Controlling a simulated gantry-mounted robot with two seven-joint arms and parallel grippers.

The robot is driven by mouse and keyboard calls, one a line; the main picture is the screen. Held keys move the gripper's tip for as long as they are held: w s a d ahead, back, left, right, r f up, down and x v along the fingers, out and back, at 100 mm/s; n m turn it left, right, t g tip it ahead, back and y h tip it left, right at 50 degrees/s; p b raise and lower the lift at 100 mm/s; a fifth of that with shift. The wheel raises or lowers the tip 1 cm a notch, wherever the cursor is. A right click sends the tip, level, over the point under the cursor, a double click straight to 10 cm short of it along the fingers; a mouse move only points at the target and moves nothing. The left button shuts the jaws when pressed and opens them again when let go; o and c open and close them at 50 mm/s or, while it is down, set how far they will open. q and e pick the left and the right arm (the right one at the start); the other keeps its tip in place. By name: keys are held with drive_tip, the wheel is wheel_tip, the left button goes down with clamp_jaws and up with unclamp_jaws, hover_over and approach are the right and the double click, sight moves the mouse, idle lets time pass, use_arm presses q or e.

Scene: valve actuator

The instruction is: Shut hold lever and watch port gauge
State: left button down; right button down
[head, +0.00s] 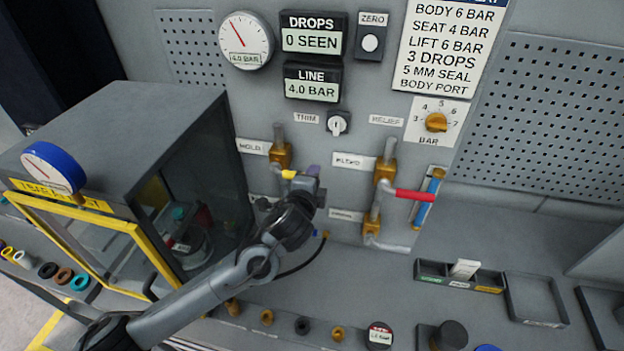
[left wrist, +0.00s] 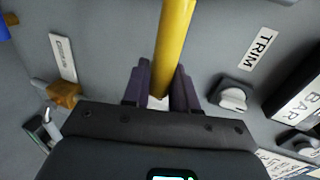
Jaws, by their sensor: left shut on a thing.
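The yellow hold lever (head: 289,174) is on the brass valve (head: 281,152) beside the HOLD label on the back panel. My left gripper (head: 306,180) is shut on this lever. In the left wrist view the yellow lever (left wrist: 176,45) runs up from between the two dark fingers (left wrist: 160,98). A white dial gauge (head: 246,41) on the panel reads 4.0 BAR. A blue-rimmed gauge (head: 52,168) sits on the grey cabinet at the left. I cannot tell which one is the port gauge. My right gripper is not in view.
A red-handled valve lever (head: 417,195) is right of my left gripper. The TRIM knob (head: 339,122) is above it and also shows in the left wrist view (left wrist: 233,97). The DROPS display (head: 312,36) reads 0 SEEN. The LINE display (head: 312,83) reads 4.0 BAR.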

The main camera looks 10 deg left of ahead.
use_arm(q)
drive_tip(key=shift+f+m, duration=0.3)
drive_tip(key=shift+f, duration=0.1)
drive_tip(key=c, duration=1)
unclamp_jaws()
drive_tip(key=shift+c, duration=0.2)
drive_tip(key=shift+r, duration=0.1)
drive_tip(key=shift+s, duration=0.1)
drive_tip(key=b+v, duration=0.3)
drive_tip(key=v, duration=0.7)
drive_tip(key=shift+s, duration=0.3)
drive_tip(key=shift+r, duration=0.1)
